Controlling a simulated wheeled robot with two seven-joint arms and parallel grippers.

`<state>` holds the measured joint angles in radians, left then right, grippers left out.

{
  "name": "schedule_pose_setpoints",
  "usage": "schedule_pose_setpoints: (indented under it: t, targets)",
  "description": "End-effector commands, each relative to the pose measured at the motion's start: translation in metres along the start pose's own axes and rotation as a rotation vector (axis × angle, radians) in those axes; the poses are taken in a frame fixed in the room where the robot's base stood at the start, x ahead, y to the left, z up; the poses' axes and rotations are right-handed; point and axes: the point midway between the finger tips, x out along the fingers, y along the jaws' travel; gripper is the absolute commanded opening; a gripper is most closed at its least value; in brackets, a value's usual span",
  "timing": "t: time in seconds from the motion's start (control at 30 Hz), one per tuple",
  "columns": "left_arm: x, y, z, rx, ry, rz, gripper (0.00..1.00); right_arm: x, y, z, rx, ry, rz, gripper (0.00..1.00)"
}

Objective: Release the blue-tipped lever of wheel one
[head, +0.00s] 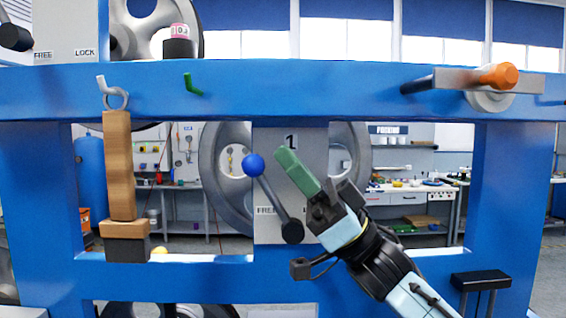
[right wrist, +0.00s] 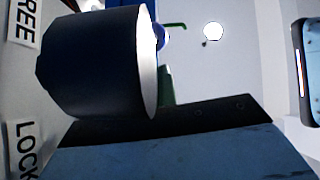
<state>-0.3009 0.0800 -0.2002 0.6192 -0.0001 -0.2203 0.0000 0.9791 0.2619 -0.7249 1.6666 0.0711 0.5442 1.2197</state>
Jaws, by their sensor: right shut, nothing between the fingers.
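The wheel one lever is a dark rod with a blue ball tip (head: 252,165). It leans up and to the left from its black pivot (head: 292,232) on the grey panel (head: 284,135) marked 1. The FREE label shows left of the pivot; the other label is hidden by my gripper in the head view. My right gripper (head: 287,158), with green fingers, is shut and empty, just right of the blue tip, with a visible gap. In the right wrist view the dark pivot (right wrist: 95,65) looms close, with FREE and LOCK labels beside it. My left gripper is out of view.
A blue frame (head: 300,90) surrounds the panel, with beams above and below. Grey wheel one (head: 225,180) stands behind the panel. An orange-tipped lever (head: 498,76) is on the upper beam at right.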

Motion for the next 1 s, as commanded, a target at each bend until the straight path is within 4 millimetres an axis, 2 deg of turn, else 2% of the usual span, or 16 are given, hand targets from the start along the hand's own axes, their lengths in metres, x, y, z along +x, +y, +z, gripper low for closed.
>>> schedule_pose_setpoints:
  t: [0.03,0.2,0.4,0.57,0.87,1.0]
  targets:
    - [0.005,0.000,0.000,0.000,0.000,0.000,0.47,-0.012,0.001,-0.001,0.000,-0.002,0.002,0.00]
    - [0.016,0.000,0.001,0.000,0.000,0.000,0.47,-0.043,0.002,-0.010,0.005,-0.002,-0.001,0.00]
    - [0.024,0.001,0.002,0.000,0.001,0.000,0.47,-0.067,0.003,-0.019,0.010,-0.001,-0.007,0.00]
    - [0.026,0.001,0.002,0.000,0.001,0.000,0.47,-0.073,0.003,-0.023,0.013,0.001,-0.008,0.00]
    - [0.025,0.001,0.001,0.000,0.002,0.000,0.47,-0.073,0.003,-0.023,0.012,0.001,-0.009,0.00]
    - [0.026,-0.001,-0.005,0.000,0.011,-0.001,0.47,-0.073,0.003,-0.023,0.012,0.001,-0.009,0.00]
